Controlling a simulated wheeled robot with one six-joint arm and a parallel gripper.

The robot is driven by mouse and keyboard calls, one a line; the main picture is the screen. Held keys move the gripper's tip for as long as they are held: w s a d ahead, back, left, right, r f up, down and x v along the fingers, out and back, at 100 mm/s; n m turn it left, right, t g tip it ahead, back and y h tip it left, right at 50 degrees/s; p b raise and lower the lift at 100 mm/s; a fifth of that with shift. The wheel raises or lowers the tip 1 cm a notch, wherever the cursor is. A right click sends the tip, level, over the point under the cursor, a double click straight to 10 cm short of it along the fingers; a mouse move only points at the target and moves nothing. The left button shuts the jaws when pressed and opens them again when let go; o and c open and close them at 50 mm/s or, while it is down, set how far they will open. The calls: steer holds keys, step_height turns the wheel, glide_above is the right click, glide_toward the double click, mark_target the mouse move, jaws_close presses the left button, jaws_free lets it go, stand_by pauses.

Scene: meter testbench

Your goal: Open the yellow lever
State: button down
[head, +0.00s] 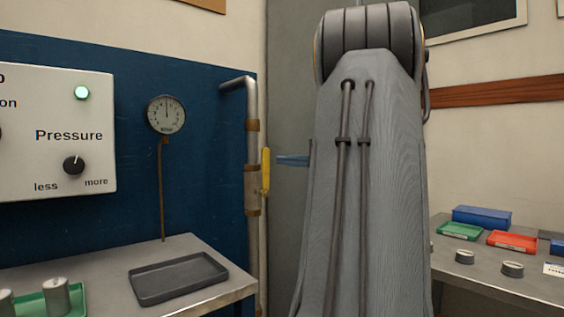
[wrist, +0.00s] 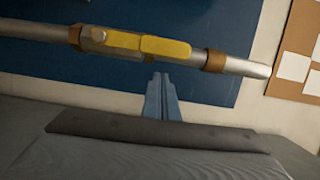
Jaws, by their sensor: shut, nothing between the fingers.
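The yellow lever (head: 265,171) is on the vertical metal pipe (head: 252,122) at the right edge of the blue panel. It lies along the pipe. In the wrist view the yellow lever (wrist: 150,44) runs along the pipe, which crosses the top of the picture. My gripper (head: 280,160) shows as blue fingers just right of the lever in the head view. In the wrist view my gripper (wrist: 161,78) is shut and empty, with its tips just below the lever's edge. I cannot tell whether the tips touch the lever. My arm hides part of the scene.
A round gauge (head: 166,115) and a white control box (head: 60,130) with a green light are on the blue panel (head: 205,160). A grey bench with a dark tray (head: 178,278) stands below. At right, another table holds coloured bins (head: 511,241).

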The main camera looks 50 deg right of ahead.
steer(key=s+d, duration=0.2)
steer(key=s, duration=0.8)
steer(key=shift+s+d+p, duration=0.15)
steer(key=shift+d+p, duration=0.15)
steer(key=shift+p, duration=0.05)
